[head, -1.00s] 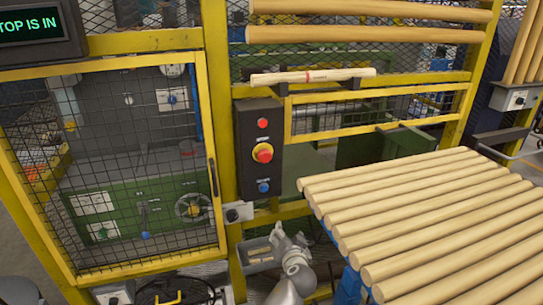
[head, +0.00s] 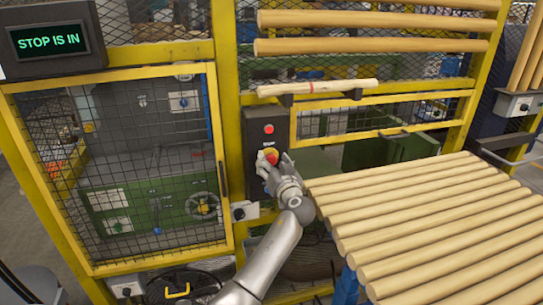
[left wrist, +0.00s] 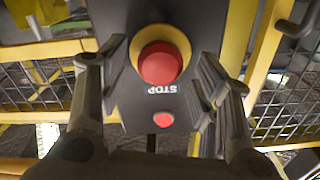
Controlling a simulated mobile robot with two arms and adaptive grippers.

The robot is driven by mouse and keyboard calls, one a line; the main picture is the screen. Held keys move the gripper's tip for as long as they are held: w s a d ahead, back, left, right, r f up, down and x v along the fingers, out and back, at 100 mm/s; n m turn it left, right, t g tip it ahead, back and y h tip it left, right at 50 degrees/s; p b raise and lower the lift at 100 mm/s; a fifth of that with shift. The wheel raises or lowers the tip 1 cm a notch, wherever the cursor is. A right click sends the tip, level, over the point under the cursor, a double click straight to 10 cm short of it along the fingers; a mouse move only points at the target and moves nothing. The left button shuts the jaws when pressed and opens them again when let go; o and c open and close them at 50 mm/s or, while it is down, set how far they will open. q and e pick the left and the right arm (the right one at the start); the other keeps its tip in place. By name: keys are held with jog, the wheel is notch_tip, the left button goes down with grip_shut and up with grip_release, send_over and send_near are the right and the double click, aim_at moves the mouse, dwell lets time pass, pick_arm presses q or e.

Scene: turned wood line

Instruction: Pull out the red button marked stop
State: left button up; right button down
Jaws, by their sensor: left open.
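The red stop button (left wrist: 159,63) sits on a yellow ring on a dark control box (head: 258,136). In the left wrist view the box shows upside down, with the word STOP beside the button. In the head view the button (head: 271,155) is partly hidden by my left gripper (head: 268,160). In the wrist view my left gripper (left wrist: 160,90) is open, with a finger on either side of the button and space between them and it. A display (head: 52,39) at the upper left reads "STOP IS IN". My right gripper is not in view.
A smaller red button or lamp (head: 268,129) is above the stop button on the box. A table of wooden rods (head: 430,220) lies to the right. A yellow-framed mesh door (head: 130,165) stands to the left, with a latch (head: 244,210) near the box.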

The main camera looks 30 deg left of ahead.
pick_arm(q)
jog(key=shift+x, duration=0.95)
jog(key=shift+f, duration=0.1)
